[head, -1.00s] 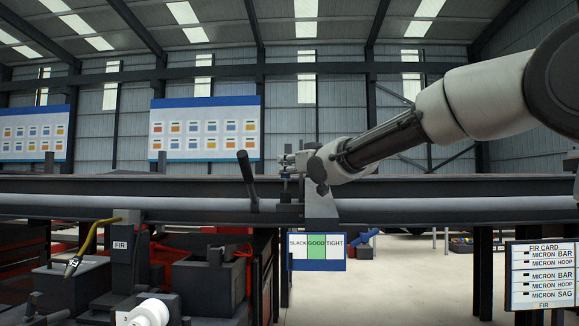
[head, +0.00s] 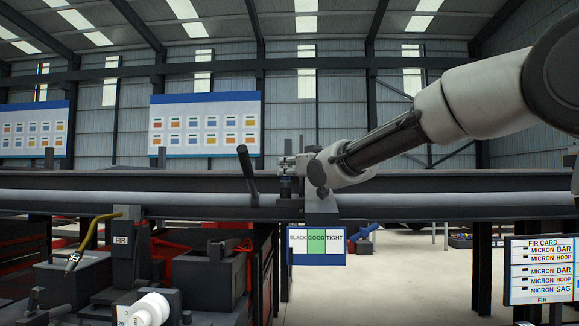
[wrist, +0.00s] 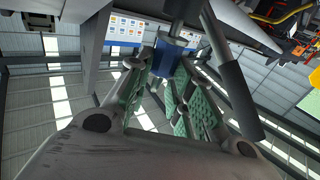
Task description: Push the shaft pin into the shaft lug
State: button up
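My gripper (head: 288,163) reaches in from the right to the long dark beam, small in the head view. In the wrist view its green-padded fingers (wrist: 167,68) lie on either side of a blue block, which looks like the head of the shaft pin (wrist: 168,55). The fingertips appear to close on it. A dark grey cylinder (wrist: 185,10) adjoins the blue block; I cannot tell whether it is the pin's shank or the shaft lug. In the head view a short dark post (head: 285,188) stands below the gripper, at the likely lug position. The pin's depth is hidden.
A dark lever (head: 246,168) stands just left of the gripper and passes close to the fingers in the wrist view (wrist: 233,85). The beam (head: 430,205) runs across the view.

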jog(key=o, duration=0.5)
jog(key=shift+f, duration=0.15)
jog(key=v, duration=1.2)
jog(key=o, duration=0.5)
jog(key=shift+r, duration=3.6)
